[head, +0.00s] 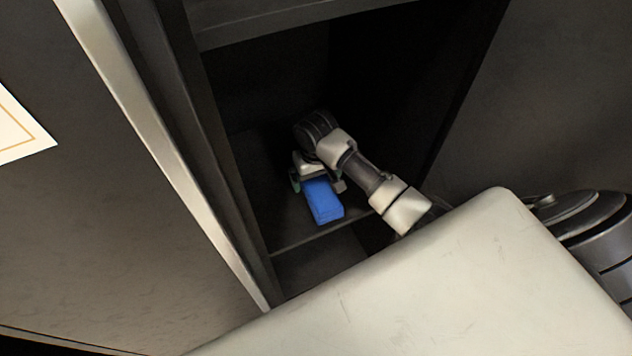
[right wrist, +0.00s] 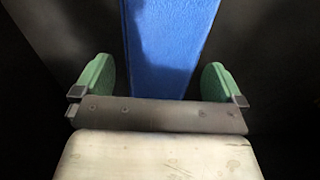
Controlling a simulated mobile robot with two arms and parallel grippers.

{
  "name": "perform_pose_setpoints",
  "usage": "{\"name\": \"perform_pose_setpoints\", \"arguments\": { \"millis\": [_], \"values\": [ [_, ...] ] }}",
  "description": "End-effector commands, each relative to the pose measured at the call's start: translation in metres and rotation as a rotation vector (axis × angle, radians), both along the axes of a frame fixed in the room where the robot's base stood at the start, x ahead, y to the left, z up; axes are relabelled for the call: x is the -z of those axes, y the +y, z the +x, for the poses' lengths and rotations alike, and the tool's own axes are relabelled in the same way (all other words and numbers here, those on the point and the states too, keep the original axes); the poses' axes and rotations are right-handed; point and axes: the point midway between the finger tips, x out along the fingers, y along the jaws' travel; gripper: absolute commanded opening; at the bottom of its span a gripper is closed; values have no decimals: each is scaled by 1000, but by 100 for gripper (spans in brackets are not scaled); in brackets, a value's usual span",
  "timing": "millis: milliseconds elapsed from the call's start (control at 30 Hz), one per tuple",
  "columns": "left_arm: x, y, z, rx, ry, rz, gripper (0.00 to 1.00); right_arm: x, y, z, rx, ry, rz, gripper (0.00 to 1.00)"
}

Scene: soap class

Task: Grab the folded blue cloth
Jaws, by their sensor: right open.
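The folded blue cloth (head: 324,204) is a blue block lying on a dark shelf inside an open cabinet in the head view. My right gripper (head: 318,186) is over the cloth's far end, with one finger on each side. In the right wrist view the cloth (right wrist: 168,45) runs between the two green fingertips of the right gripper (right wrist: 157,82), with a gap on both sides. The gripper is open and holds nothing. Whether it is level with the cloth or above it is hard to tell. The left gripper does not show.
The cabinet shelf (head: 262,200) has a front edge near the cloth and dark walls on both sides. A pale upright edge (head: 165,140) stands left of the opening. A second compartment lies below the shelf. The shelf around the cloth looks clear.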

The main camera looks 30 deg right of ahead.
Motion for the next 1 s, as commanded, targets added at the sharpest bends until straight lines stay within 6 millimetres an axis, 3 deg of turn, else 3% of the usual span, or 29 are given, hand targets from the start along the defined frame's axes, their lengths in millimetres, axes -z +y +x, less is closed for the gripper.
{"name": "perform_pose_setpoints", "arguments": {
  "millis": [133, 400, 767, 1000],
  "values": [
    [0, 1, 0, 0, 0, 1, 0, 16, 0, -1, 1, 2, 0, 100],
    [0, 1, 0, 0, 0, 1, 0, 19, 0, 0, 0, -1, 0, 100],
    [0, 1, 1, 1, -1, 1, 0, 19, 0, 0, 0, -1, 0, 45],
    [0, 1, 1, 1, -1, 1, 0, 17, 0, 0, 0, -2, 1, 45]
  ]
}}
